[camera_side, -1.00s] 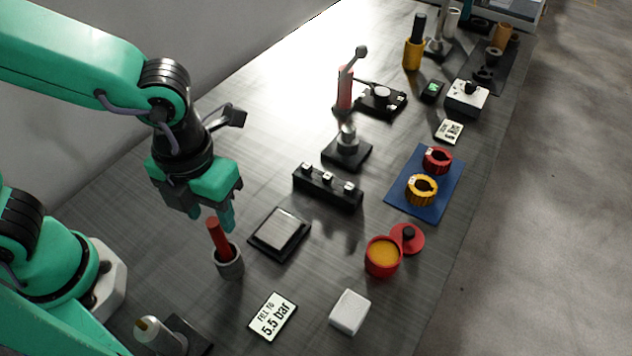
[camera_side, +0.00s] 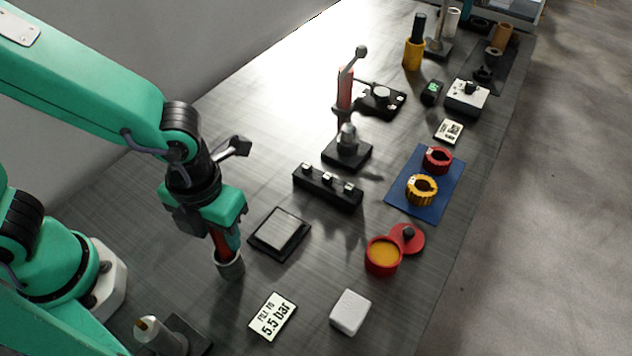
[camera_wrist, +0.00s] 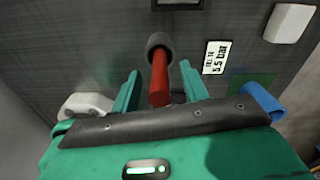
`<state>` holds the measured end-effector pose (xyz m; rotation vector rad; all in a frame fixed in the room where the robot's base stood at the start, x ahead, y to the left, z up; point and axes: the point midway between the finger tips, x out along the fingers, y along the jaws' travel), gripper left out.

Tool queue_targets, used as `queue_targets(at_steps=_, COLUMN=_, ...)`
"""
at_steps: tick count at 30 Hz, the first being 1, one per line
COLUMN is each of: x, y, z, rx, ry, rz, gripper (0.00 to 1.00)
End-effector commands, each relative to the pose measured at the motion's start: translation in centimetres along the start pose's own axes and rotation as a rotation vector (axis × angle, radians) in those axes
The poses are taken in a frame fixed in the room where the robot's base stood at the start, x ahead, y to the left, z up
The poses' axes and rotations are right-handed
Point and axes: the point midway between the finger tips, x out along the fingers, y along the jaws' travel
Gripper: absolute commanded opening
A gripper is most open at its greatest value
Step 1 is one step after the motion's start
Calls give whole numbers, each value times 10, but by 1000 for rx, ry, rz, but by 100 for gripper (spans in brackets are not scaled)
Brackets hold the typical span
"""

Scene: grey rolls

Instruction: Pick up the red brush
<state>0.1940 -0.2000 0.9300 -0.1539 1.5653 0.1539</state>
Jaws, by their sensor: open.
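The red brush (camera_side: 220,242) stands handle up in a small grey cup (camera_side: 230,265) on the table. In the side view my gripper (camera_side: 222,240) is right above the cup, with its fingers down at the handle and partly hiding it. In the wrist view the red brush (camera_wrist: 159,78) lies between the two green fingers of my gripper (camera_wrist: 160,85), with a gap on both sides. The fingers are open. The grey cup (camera_wrist: 158,42) shows beyond the fingertips. The brush's lower end is hidden inside the cup.
A square black-framed plate (camera_side: 280,233) lies right of the cup. A "5.5 bar" card (camera_side: 272,316), a white block (camera_side: 350,312) and a red pot (camera_side: 382,257) are nearer the right front. A black stand (camera_side: 165,335) is at front left.

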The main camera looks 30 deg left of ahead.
Motion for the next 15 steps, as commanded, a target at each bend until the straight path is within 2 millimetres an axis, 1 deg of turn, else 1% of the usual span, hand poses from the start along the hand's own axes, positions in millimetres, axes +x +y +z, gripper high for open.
queue_targets(at_steps=5, x=0, y=0, z=0, rx=0, ry=0, rz=0, gripper=44)
queue_targets(at_steps=6, x=0, y=0, z=0, rx=0, ry=0, rz=0, gripper=42)
queue_targets(at_steps=8, x=0, y=0, z=0, rx=0, ry=0, rz=0, gripper=30)
queue_targets(at_steps=12, x=0, y=0, z=0, rx=0, ry=0, rz=0, gripper=3)
queue_targets(at_steps=13, x=0, y=0, z=0, rx=0, ry=0, rz=0, gripper=0)
queue_targets(at_steps=15, x=0, y=0, z=0, rx=0, ry=0, rz=0, gripper=0)
